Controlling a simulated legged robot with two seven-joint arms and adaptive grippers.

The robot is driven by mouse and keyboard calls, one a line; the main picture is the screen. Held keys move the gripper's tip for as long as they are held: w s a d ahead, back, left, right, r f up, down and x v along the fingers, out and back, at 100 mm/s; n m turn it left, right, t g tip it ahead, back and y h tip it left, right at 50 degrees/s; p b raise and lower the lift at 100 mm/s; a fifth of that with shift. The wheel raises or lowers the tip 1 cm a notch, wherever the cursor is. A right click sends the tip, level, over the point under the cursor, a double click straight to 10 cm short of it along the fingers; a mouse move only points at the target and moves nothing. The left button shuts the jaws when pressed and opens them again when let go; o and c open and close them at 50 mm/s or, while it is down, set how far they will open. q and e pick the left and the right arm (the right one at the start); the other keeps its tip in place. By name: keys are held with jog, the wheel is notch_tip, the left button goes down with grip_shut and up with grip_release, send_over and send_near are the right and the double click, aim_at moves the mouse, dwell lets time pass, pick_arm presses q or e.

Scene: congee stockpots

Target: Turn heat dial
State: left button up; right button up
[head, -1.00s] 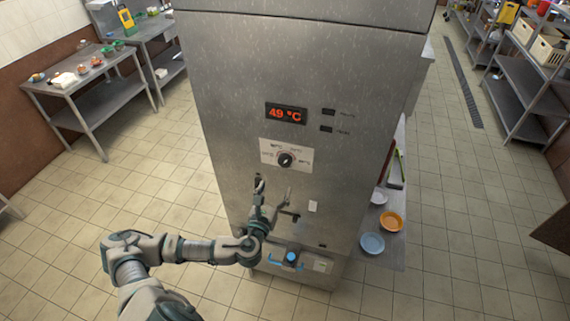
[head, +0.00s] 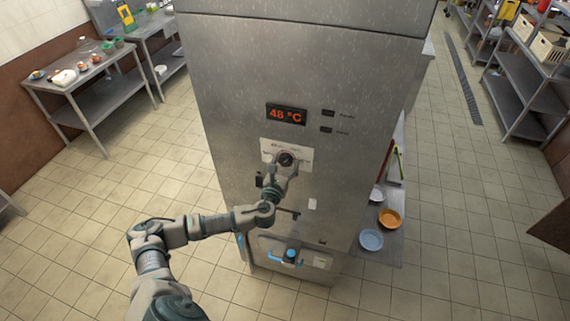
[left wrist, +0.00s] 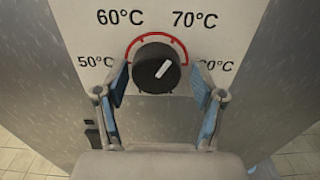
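The heat dial (left wrist: 157,69) is a round black knob with a white pointer mark, on a white plate (left wrist: 227,24) with temperature marks and a red arc. The pointer is tilted up and to the right. In the head view the dial (head: 286,159) sits on the front of the steel machine (head: 230,80), below a red display (head: 287,114) reading 48 °C. My left gripper (left wrist: 162,87) is open, with one finger on each side of the dial and gaps between fingers and knob. In the head view the left gripper (head: 286,169) is at the dial's lower edge. My right gripper is not in view.
Two small dark buttons (head: 327,121) are right of the display. A side shelf holds orange (head: 390,218) and blue (head: 371,240) bowls. Steel tables (head: 85,85) stand at left; the floor between is clear.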

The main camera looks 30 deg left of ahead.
pick_arm(q)
jog(key=shift+a, duration=0.15)
jog(key=c, duration=0.8)
jog(key=shift+a, duration=0.2)
jog(key=shift+d+f+n, duration=0.1)
jog(key=shift+n, duration=0.2)
